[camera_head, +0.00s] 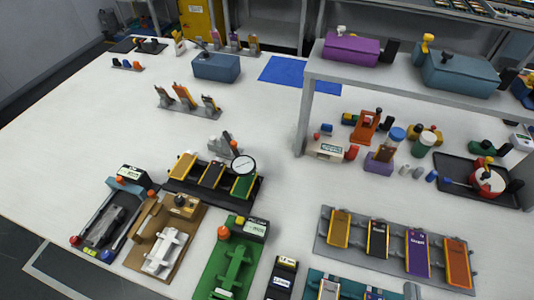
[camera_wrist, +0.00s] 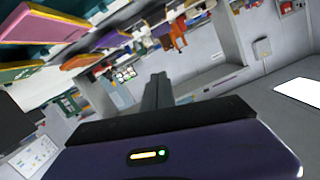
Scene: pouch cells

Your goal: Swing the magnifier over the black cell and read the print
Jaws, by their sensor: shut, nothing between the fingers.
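A round magnifier (camera_head: 243,165) with a pale lens and dark rim stands over the right end of a black tray (camera_head: 258,198), in front of a small stand with an orange knob. Below its lens is a green cell (camera_head: 242,187). A black cell (camera_head: 211,174) lies in the middle of that tray, left of the lens, with a yellow cell (camera_head: 183,165) further left. Any print on the black cell is too small to read. My gripper (camera_wrist: 158,80) shows in the wrist view, its grey fingers shut and empty, away from the magnifier. I cannot make it out in the head view.
A grey tray (camera_head: 322,240) of several cells lies front right. A raised shelf (camera_head: 320,68) bounds the right side. The table's middle is mostly clear. The wrist view shows tilted background shelving.

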